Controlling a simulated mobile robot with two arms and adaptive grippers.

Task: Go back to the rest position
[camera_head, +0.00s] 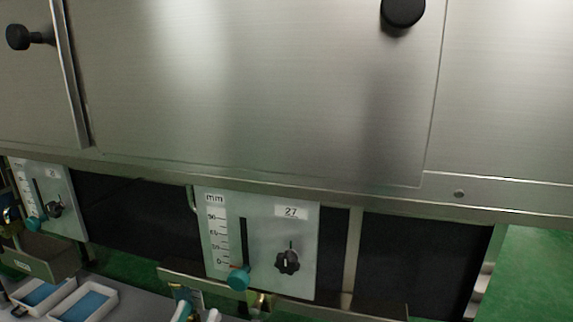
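The steel sleeve applicator machine (250,90) fills most of the head view. Its middle control plate (301,240), labelled 27, has a mm scale, a teal slider knob (238,278) near the 0 mark and a black rotary knob (287,262). My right gripper is not in view.
Two white trays with blue insides, one of them the nearer tray (84,301), lie at the lower left. A second control plate (47,196) is at the left. Black round handles stick out from the upper panels, one at the top right (403,10). Green floor (535,275) shows at the lower right.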

